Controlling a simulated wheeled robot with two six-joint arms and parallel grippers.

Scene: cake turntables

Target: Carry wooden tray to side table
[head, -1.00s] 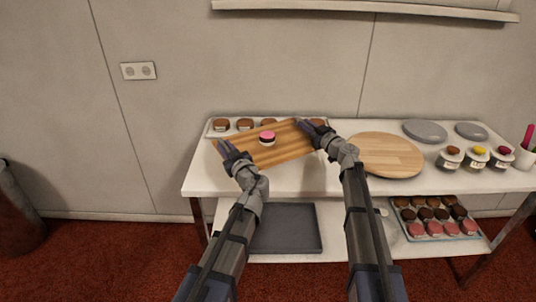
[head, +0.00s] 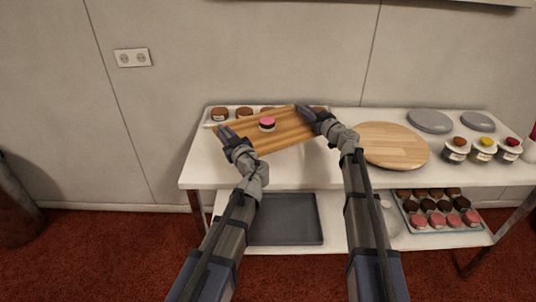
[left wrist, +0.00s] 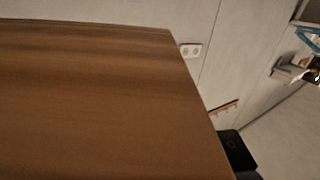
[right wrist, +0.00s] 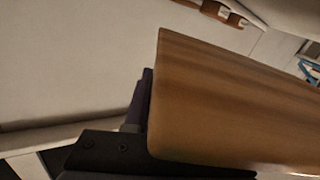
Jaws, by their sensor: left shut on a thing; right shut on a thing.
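The wooden tray (head: 286,133) is held between my two grippers above the left part of the white table, tilted in the head view. A small cake with a pink top (head: 267,123) stands on it. My left gripper (head: 225,134) is shut on the tray's left end. My right gripper (head: 306,113) is shut on its right end. The tray's wood fills much of the left wrist view (left wrist: 90,100) and the right side of the right wrist view (right wrist: 220,105). No separate side table can be made out.
The white table (head: 203,165) carries a tray of brown-topped cakes (head: 219,115) behind the wooden tray, a round wooden turntable (head: 393,145), grey discs (head: 430,121) and topped cups (head: 483,148). The lower shelf holds a dark tray (head: 285,220) and a tray of cakes (head: 438,211). Red carpet (head: 90,255) is clear at left.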

